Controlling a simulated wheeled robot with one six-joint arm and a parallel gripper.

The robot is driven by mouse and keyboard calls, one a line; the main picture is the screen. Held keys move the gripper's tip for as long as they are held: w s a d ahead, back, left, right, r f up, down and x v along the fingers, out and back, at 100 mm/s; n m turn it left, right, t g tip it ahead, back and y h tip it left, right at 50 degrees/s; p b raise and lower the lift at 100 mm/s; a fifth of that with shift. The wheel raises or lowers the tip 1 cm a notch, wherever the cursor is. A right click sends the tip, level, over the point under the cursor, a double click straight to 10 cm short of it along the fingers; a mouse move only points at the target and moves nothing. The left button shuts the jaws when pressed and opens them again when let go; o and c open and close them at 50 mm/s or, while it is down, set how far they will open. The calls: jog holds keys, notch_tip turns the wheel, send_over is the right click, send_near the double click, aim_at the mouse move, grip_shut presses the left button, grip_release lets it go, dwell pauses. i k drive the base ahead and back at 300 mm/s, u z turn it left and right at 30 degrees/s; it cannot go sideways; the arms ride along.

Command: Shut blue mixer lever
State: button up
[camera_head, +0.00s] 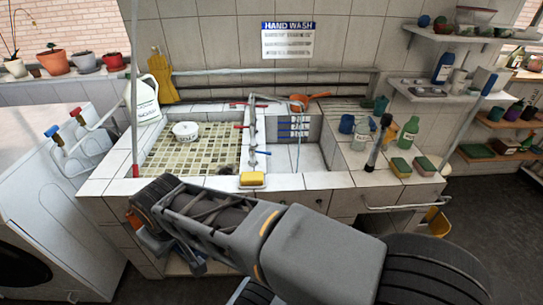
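Red handles (238,127) show on the left side of the same divider. My grey and black arm crosses the foreground in front of the sink's front wall. I cannot make out my gripper's fingers. Nothing of mine is seen touching the lever.
A yellow sponge (252,179) lies on the front ledge near the lever. A white bowl (186,131) is in the left tiled basin. Bottles, cups and sponges (401,166) crowd the right counter. Other blue and red taps (53,132) stand by the washing machine at left.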

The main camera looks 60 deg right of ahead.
aim_at(252, 151)
jog(key=u, duration=0.95)
jog(key=i, duration=0.75)
jog(key=z, duration=3.25)
jog(key=i, duration=0.5)
jog(key=k, duration=0.2)
jog(key=u, duration=0.75)
